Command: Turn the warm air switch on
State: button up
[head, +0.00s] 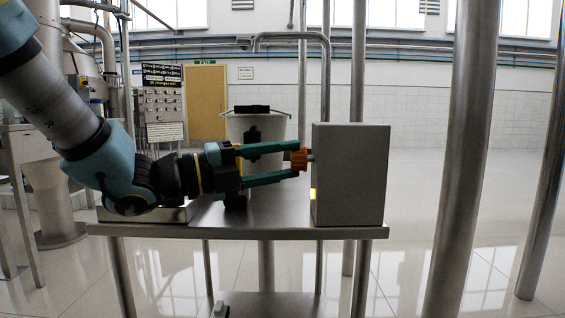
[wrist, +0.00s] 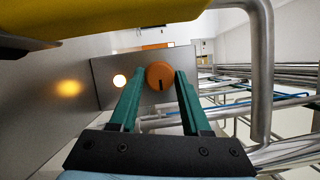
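The orange knob (head: 299,159) sticks out from the left face of a grey box (head: 350,175) on the metal table. I take it for the warm air switch; no label is readable. In the wrist view the knob (wrist: 160,75) is round, with a dark mark at its lower edge. A lit yellowish-white lamp (wrist: 119,81) is beside it on the same face, and its glow (head: 313,194) shows low on the box. My gripper (head: 299,160) has its two green fingers on either side of the knob, with no clear gap. The fingertips hide the knob's sides.
A metal table (head: 250,230) carries the box. A pale bucket (head: 255,130) stands behind my gripper. Steel posts (head: 465,150) rise to the right, and a bent steel pipe (wrist: 263,70) runs close on the right in the wrist view.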

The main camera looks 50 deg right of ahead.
jog(key=o, duration=0.5)
jog(key=shift+c, duration=0.2)
jog(key=p+v, duration=0.1)
jog(key=v, duration=1)
